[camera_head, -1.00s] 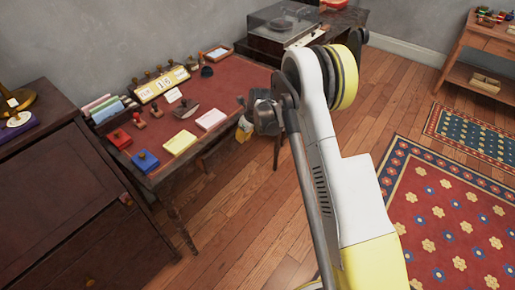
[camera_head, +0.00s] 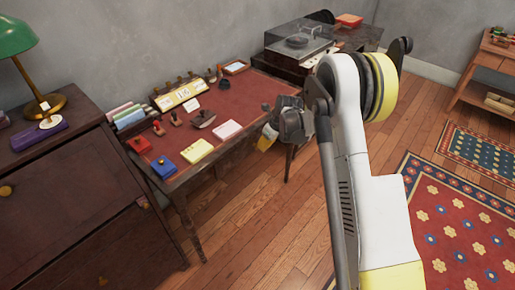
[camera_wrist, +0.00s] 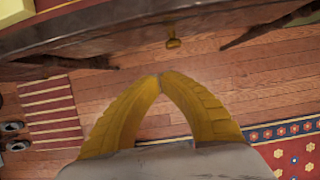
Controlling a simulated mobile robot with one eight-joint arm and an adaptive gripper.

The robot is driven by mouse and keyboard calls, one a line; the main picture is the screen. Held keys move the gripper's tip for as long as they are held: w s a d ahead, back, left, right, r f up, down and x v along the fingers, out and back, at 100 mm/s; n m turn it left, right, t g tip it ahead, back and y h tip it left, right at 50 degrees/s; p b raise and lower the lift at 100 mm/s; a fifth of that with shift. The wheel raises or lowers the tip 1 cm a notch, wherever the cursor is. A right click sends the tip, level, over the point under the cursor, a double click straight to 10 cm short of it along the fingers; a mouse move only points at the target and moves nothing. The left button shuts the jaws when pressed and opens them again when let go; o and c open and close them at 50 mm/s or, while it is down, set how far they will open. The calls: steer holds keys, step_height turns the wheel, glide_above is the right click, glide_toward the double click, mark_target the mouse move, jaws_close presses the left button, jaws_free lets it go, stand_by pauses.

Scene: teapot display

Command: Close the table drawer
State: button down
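The table (camera_head: 262,100) has a dark wood frame and a red top. In the head view its front edge faces my arm, and the drawer front cannot be made out. In the wrist view the table's dark wooden edge (camera_wrist: 110,35) crosses the top, with a small brass knob (camera_wrist: 173,42) on it, probably the drawer's. How far the drawer stands out cannot be told. My gripper (camera_wrist: 159,77) has yellow fingers whose tips meet, with nothing between them. The knob is just beyond the fingertips, apart from them. In the head view my gripper (camera_head: 266,139) is beside the table's front edge.
Stamps, coloured boxes and cards stand on the table, including a yellow box (camera_head: 196,152) and a blue box (camera_head: 163,167). A dark cabinet (camera_head: 75,215) with a green lamp (camera_head: 15,38) is at left. A record player (camera_head: 298,40) stands behind. The wooden floor (camera_head: 265,225) in front is clear.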

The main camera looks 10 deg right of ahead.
steer(key=p+v, duration=0.1)
steer(key=v, duration=0.3)
steer(key=shift+d+r, duration=0.1)
steer(key=shift+r, duration=0.3)
steer(key=c, duration=1.7)
jaws_free()
steer(key=shift+s+r+p, duration=0.1)
steer(key=shift+p, duration=0.2)
steer(key=o, duration=0.5)
steer(key=f+t+y, duration=0.1)
steer(key=f, duration=0.1)
steer(key=w+f+t+y, duration=0.1)
steer(key=f, duration=0.1)
steer(key=f+t+y, duration=0.1)
steer(key=shift+w+d+f, duration=0.15)
steer(key=shift+d+f, duration=0.2)
steer(key=shift+f, duration=0.05)
steer(key=shift+o, duration=0.2)
steer(key=w+a+f+t+b, duration=0.1)
steer(key=w, duration=0.1)
steer(key=w+a+f+t+y+b, duration=0.1)
steer(key=w+f+t+b, duration=0.1)
steer(key=w+a+f+t+y+b, duration=0.1)
steer(key=w+f, duration=0.1)
steer(key=w, duration=0.1)
steer(key=shift+w+f+b, duration=0.1)
steer(key=shift+f+b, duration=0.15)
steer(key=shift+b, duration=0.05)
